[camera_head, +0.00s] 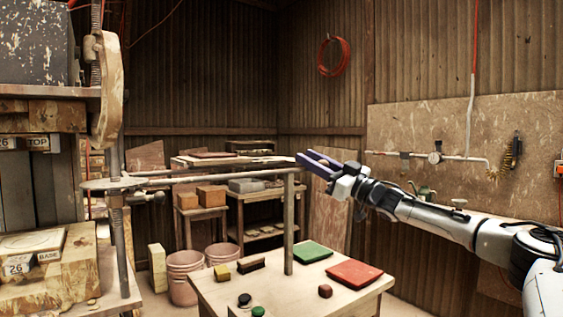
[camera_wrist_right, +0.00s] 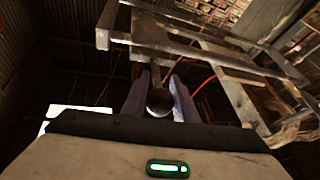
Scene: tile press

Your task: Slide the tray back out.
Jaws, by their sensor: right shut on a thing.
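My right gripper (camera_head: 303,162) has purple fingers at the outer right end of the rails (camera_head: 220,175), which run from the press (camera_head: 118,165) to a post. A flat pale board that looks like the tray (camera_head: 268,160) lies along the rails, seen nearly edge-on. In the right wrist view my right gripper (camera_wrist_right: 160,98) is shut on a dark round knob (camera_wrist_right: 159,102). The tray's frame (camera_wrist_right: 165,40) shows beyond it from below. My left gripper is not in view.
The wooden table (camera_head: 237,291) below carries a green tile (camera_head: 311,252), a red tile (camera_head: 354,273), small blocks and round buttons. The post (camera_head: 289,225) rises from its middle. Pink buckets (camera_head: 185,276) and shelves with bricks stand behind.

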